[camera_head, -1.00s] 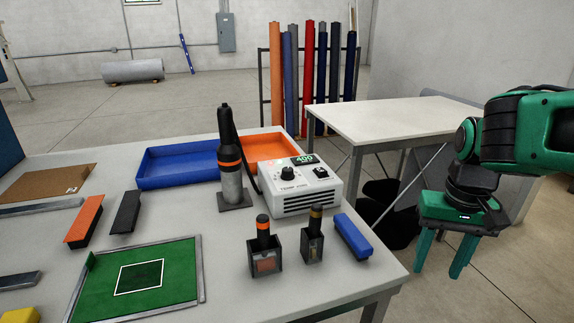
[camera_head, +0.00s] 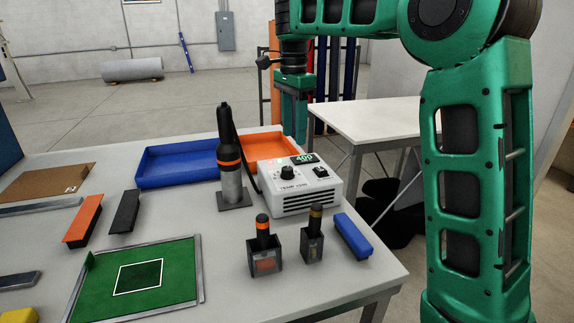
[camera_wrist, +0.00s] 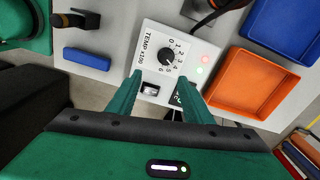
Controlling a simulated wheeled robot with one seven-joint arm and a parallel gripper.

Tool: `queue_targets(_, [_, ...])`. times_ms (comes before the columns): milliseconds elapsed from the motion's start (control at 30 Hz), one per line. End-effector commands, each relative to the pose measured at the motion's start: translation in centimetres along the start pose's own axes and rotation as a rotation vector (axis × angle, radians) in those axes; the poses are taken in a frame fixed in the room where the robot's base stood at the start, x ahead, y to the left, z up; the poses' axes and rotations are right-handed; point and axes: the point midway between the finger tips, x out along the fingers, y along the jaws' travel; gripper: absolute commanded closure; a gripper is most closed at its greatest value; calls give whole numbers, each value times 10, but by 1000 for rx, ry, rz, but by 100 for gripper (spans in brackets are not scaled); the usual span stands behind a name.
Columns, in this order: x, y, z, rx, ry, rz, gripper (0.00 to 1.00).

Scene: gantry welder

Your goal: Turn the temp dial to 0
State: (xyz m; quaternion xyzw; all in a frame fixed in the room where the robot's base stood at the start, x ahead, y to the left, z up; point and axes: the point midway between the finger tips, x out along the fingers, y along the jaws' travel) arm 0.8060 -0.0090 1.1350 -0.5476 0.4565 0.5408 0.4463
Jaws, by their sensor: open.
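The temp dial (camera_head: 287,172) is a black knob on the sloped top of a white control box (camera_head: 310,203). The box's green display reads 400. In the wrist view the dial (camera_wrist: 168,58) has numbers around it and the label TEMP x100. A black switch (camera_head: 320,171) sits to its right in the head view. My gripper (camera_head: 292,132) is open, pointing down, above and behind the box in the head view. In the wrist view my gripper's fingers (camera_wrist: 160,80) spread either side of the switch and display area. Nothing is between them, and the dial lies beyond the tips.
The hot-air tool (camera_head: 230,165) stands left of the box. A blue tray (camera_head: 165,178) and an orange tray (camera_head: 262,143) lie behind. Two small holders (camera_head: 264,262) and a blue block (camera_head: 352,236) are in front. A second table (camera_head: 400,120) stands behind right.

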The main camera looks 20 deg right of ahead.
Motion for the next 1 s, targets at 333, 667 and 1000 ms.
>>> queue_targets(333, [16, -14, 10, 39, -15, 0, 54])
queue_targets(667, [73, -13, 10, 37, -16, 1, 54])
queue_targets(1000, [105, -14, 11, 37, -16, -3, 54])
